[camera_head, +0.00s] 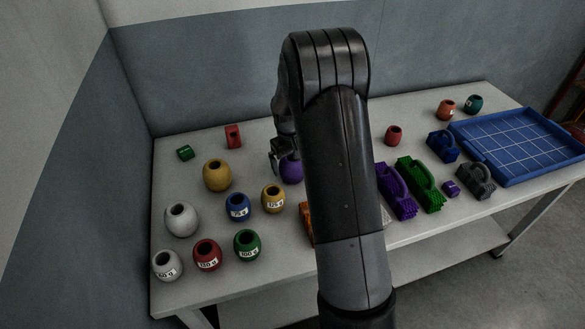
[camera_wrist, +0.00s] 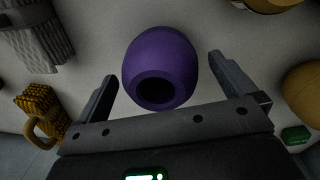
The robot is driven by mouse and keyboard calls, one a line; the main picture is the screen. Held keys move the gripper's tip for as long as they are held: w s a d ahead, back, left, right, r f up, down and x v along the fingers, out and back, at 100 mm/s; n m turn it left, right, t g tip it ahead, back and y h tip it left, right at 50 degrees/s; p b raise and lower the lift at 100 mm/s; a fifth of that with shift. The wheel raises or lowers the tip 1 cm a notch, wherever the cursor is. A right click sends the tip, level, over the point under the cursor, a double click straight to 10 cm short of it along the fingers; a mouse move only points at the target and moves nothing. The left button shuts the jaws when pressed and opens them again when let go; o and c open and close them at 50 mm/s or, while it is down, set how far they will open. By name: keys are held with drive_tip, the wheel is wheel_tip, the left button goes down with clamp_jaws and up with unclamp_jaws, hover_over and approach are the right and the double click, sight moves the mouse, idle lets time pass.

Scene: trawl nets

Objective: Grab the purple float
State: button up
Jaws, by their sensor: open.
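The purple float (camera_wrist: 163,55) is a barrel-shaped piece with a dark hole in its end. In the wrist view it lies between the two fingers of my open gripper (camera_wrist: 170,85), with a gap on each side. In the head view the purple float (camera_head: 291,170) stands on the table beside my gripper (camera_head: 277,160). My arm hides its right part there. My gripper holds nothing.
A yellow float (camera_head: 217,175) and smaller labelled floats, including a blue one (camera_head: 237,207), stand to the left.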

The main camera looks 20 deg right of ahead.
drive_tip(key=f, duration=0.4)
drive_tip(key=shift+w+d, duration=0.15)
drive_tip(key=shift+w, duration=0.05)
drive_tip(key=shift+c, duration=0.2)
drive_tip(key=c, duration=1)
drive_tip(key=shift+r, duration=0.1)
